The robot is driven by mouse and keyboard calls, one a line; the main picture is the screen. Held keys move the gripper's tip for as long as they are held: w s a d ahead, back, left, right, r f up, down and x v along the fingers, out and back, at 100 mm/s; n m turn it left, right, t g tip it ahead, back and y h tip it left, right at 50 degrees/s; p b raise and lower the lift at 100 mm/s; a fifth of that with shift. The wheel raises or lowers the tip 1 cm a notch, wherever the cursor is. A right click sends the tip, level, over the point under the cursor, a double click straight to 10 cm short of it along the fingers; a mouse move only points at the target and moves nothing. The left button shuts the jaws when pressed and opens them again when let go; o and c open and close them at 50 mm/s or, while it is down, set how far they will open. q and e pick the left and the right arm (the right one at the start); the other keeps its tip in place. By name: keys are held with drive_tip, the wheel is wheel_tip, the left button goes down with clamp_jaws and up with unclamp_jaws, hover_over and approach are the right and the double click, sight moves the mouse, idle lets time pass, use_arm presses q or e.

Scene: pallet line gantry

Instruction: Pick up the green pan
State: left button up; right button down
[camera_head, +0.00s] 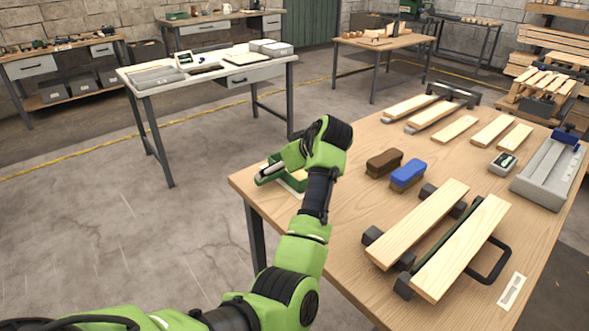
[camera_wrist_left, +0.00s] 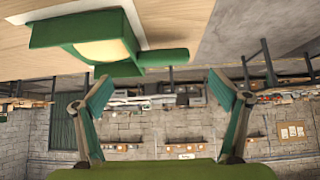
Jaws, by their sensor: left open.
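The green pan (camera_head: 291,184) lies at the left edge of the near wooden table in the head view, partly hidden by my left arm. In the left wrist view the pan (camera_wrist_left: 62,32) shows green walls, a pale inside and a green handle that sticks out past the table edge. My left gripper (camera_wrist_left: 159,78) is open and empty, with its dark green fingers spread wide. The handle lies just above the gap between the fingertips in that view, and I see no contact. My right gripper is not in view.
The table (camera_head: 345,225) also holds a brown brush (camera_head: 384,163), a blue brush (camera_head: 408,175), several pale planks (camera_head: 420,225) and a grey metal fixture (camera_head: 550,172). A white bench (camera_head: 140,75) stands behind on the left. The floor left of the table is clear.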

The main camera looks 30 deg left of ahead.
use_arm(q)
drive_tip(key=x, duration=0.3)
drive_tip(key=shift+w+a+f, duration=0.1)
drive_tip(key=shift+a+f, duration=0.1)
drive_tip(key=shift+a, duration=0.05)
drive_tip(key=shift+w+a+f+p, duration=0.1)
drive_tip(key=shift+a+f+p, duration=0.3)
drive_tip(key=shift+a, duration=0.15)
drive_tip(key=x, duration=0.4)
drive_tip(key=shift+d+r, duration=0.1)
drive_tip(key=c, duration=1.5)
drive_tip(key=shift+c, duration=0.6)
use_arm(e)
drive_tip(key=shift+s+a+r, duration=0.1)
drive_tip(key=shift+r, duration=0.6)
use_arm(q)
drive_tip(key=shift+r, duration=0.1)
